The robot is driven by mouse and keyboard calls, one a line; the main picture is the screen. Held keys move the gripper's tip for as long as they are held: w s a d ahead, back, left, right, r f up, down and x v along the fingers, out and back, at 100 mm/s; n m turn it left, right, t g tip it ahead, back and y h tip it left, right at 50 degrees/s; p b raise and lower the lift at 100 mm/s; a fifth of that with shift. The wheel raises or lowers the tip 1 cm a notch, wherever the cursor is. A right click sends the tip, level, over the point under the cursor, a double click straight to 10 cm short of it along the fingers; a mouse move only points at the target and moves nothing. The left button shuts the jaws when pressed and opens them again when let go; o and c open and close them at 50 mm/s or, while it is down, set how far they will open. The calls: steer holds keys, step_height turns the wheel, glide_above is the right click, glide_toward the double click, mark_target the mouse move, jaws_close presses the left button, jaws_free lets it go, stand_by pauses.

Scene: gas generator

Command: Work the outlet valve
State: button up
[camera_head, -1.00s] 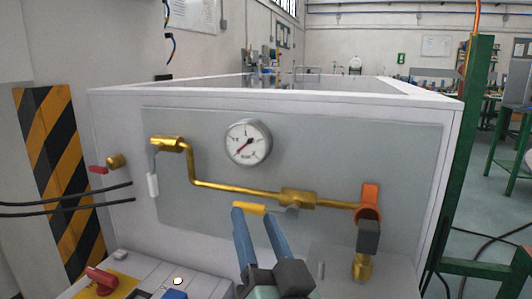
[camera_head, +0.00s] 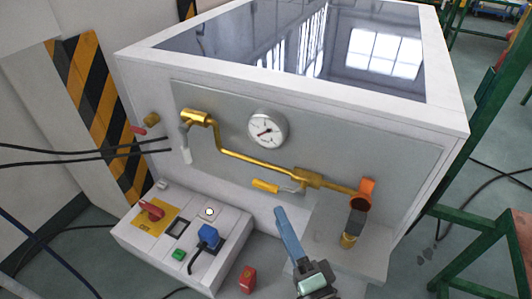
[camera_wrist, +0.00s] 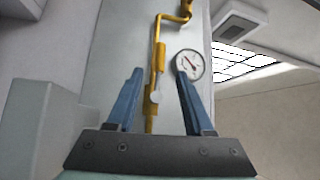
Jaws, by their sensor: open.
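A brass pipe (camera_head: 240,158) runs across the grey front panel, with a round white gauge (camera_head: 268,129) above it. A valve body (camera_head: 308,178) sits in the pipe, with a yellow handle (camera_head: 265,186) to its left. An orange part (camera_head: 366,188) is at the pipe's right end. A small red-handled brass fitting (camera_head: 150,120) is at the far left. The frames do not label which is the outlet valve. My gripper (camera_head: 280,212) is below and right of the yellow handle. In the wrist view my gripper (camera_wrist: 160,74) is open, with the pipe (camera_wrist: 160,52) between its fingers in the picture; contact cannot be told.
A control box (camera_head: 185,235) with a red knob (camera_head: 151,209) and blue plug (camera_head: 208,236) stands low at the left. A red object (camera_head: 247,280) lies in front. Black cables (camera_head: 80,153) run at the left. A green frame (camera_head: 440,130) stands right of the cabinet.

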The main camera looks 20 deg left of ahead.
mark_target(275, 188)
steer(key=p+x, duration=0.1)
steer(key=x, duration=1.1)
steer(key=shift+w+a+p, duration=0.2)
steer(key=shift+w+p, duration=0.1)
steer(key=shift+p, duration=0.1)
steer(key=shift+c, duration=0.3)
jaws_close()
stand_by(0.4)
